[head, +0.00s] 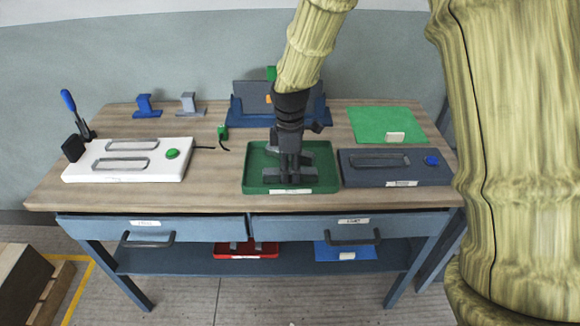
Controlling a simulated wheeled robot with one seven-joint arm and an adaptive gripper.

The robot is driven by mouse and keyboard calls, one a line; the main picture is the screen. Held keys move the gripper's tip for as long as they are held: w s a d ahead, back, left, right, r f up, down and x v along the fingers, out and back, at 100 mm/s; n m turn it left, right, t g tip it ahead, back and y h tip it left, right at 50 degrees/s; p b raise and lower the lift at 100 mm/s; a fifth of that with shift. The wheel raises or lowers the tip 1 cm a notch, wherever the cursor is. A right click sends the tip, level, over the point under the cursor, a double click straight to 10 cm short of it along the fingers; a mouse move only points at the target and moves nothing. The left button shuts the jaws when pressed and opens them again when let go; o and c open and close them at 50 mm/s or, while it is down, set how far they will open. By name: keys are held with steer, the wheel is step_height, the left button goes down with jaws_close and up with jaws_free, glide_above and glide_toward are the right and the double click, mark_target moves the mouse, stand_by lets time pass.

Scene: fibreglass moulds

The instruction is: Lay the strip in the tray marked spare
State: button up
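A green tray (252,186) sits at the front middle of the bench, with a small label on its front edge too small to read. Grey strip-like pieces (308,171) lie or hang in it, partly hidden by my gripper. My gripper (289,176) points down inside the tray's outline, at the grey pieces. Its fingertips are dark and small, and I cannot tell whether they are closed on a piece. A red tray (245,256) and a blue tray (345,252) are on the lower shelf; their labels are unreadable.
A white mould block (128,173) with a green button stands left, beside a blue-handled clamp (72,109). A dark mould block (395,175) with a blue button stands right of the green tray. Behind are a blue rack (236,113), a green mat (380,122) and small stands (147,107).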

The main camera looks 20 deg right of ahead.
mark_target(290, 170)
step_height(290, 170, up, 12)
steer(key=b, duration=0.1)
steer(key=shift+r, duration=0.15)
stand_by(0.6)
